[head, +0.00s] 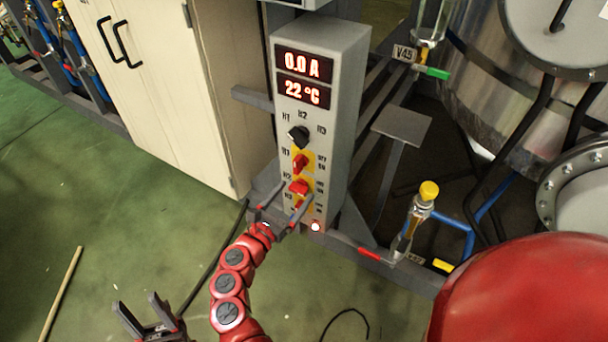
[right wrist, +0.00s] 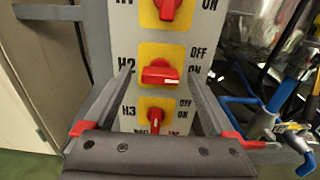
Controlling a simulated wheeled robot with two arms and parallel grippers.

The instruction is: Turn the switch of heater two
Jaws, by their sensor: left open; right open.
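The grey control box (head: 345,90) stands upright with red readouts 0.0 A and 22 °C. The heater two switch (head: 299,187), a red handle on a yellow plate marked H2, is in the middle of the right wrist view (right wrist: 160,73). Its handle lies horizontal, level with the ON label. My right gripper (head: 292,191) is open, with its fingertips on either side of this switch in the right wrist view (right wrist: 160,71). I cannot tell whether they touch it. My left gripper (head: 138,303) is open and empty above the floor, away from the box.
The H1 switch (right wrist: 168,8) is above and the H3 switch (right wrist: 155,116), handle vertical, is below. A black selector knob (head: 298,137) sits higher on the box. A white cabinet (head: 160,90) stands left. A yellow-capped valve (head: 428,191) and pipes are right.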

